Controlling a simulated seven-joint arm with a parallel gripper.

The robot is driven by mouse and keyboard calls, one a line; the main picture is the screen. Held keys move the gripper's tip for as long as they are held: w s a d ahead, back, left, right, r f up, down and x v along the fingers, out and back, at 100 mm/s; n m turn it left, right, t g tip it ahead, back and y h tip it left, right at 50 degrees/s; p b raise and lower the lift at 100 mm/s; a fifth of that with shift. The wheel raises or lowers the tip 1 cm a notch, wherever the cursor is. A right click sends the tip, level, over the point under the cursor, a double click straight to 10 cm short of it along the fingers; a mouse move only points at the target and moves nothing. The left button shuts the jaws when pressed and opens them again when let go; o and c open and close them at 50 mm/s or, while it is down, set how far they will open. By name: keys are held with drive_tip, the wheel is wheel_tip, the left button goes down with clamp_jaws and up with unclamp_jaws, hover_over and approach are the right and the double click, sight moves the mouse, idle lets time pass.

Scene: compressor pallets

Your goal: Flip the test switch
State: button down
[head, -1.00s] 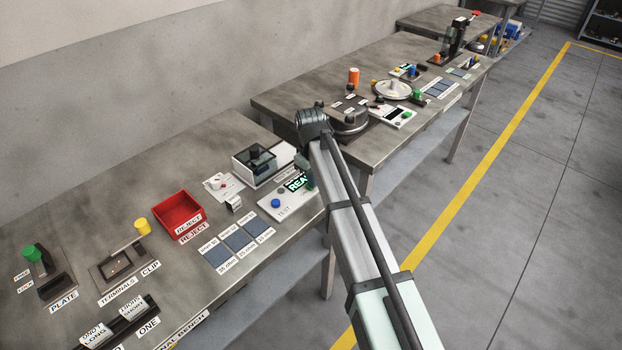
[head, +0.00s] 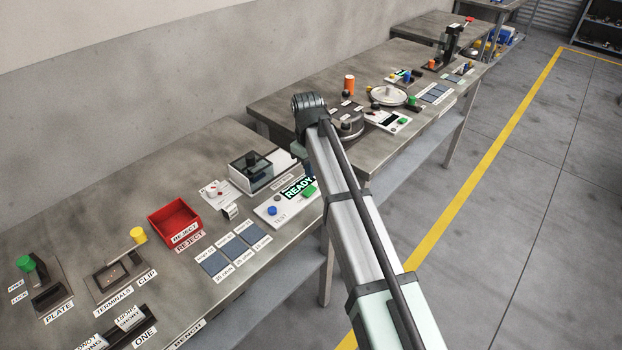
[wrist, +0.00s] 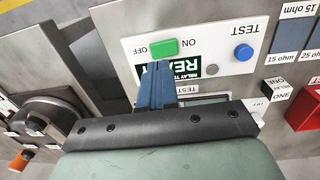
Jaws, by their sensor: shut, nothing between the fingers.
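The test panel (wrist: 210,25) is a white plate with a green switch (wrist: 163,48) between OFF and ON labels and a blue button (wrist: 243,53) by the word TEST. In the head view the green switch (head: 309,191) lies beside a lit display (head: 298,187) reading READY. My gripper (wrist: 157,66) is shut and empty, its blue fingers together. In the wrist view the fingertips end just short of the green switch and cover part of the display. I cannot tell how high they are above the panel. In the head view my arm mostly hides the fingers.
A clear-lidded box (head: 251,172) stands behind the panel. A red reject bin (head: 174,222) and several blue-grey label pads (head: 238,248) lie to the left. A second bench with a round dark housing (head: 348,124) is close beyond my wrist.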

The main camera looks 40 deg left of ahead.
wheel_tip(320, 180, up, 8)
drive_tip(key=shift+s, duration=0.25)
idle(0.6)
